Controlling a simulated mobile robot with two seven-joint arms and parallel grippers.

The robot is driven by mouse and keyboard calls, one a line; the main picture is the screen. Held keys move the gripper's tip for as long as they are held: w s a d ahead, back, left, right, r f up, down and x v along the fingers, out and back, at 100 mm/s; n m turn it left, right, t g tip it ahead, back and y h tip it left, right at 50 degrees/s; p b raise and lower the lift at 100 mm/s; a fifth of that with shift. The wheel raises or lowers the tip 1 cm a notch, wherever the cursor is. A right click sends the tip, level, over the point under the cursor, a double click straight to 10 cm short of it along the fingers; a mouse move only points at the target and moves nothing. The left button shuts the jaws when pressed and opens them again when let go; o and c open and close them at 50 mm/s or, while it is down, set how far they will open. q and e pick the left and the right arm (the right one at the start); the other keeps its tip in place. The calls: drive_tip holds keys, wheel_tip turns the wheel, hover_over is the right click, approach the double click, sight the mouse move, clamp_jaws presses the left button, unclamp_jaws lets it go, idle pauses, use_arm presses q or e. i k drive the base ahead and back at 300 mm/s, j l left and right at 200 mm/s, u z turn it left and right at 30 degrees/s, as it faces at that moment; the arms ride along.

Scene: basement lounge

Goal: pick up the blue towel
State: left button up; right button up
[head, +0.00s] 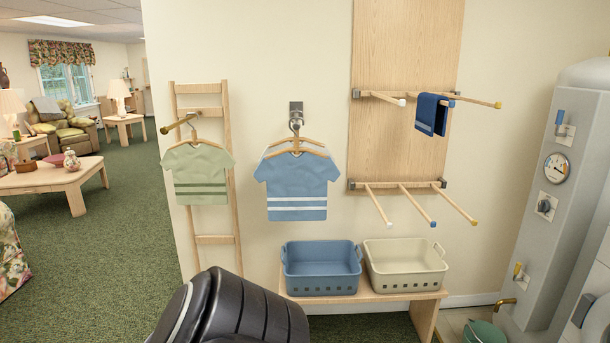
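The blue towel (432,114) is dark blue with pale stripes near its lower edge. It hangs folded over a rod of the upper row on the wooden wall rack (400,140), in the right half of the head view. The rod under it ends in a blue tip. Neither of my grippers is in view, and nothing touches the towel apart from the rack.
A lower row of rods (400,205) is empty. Blue (320,285) and cream (405,290) baskets stand on a bench (425,318) below. Shirts (297,185) hang on the left. A grey tank (565,190) stands on the right.

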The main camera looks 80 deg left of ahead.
sight(431, 116)
drive_tip(key=u, duration=2.6)
